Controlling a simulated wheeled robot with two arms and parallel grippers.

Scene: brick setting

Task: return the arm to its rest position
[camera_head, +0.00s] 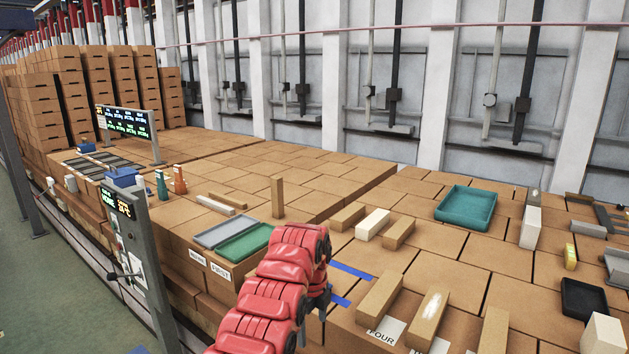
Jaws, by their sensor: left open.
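My red left arm comes up from the bottom edge of the head view and bends at the centre. My left gripper (325,308) hangs down from its end, dark and partly hidden behind the red links. It is open, and I see nothing held in it. It is near the blue tape strips (350,271) on the brick work surface (430,270). A gap to the surface cannot be judged. My right gripper is not in view.
Left of the arm lie a grey tray (219,233) and a green tray (245,243). Loose bricks (379,297) lie on the right, near a teal tray (466,208) and a black tray (583,299). One brick (278,197) stands upright. A control post (133,262) stands left.

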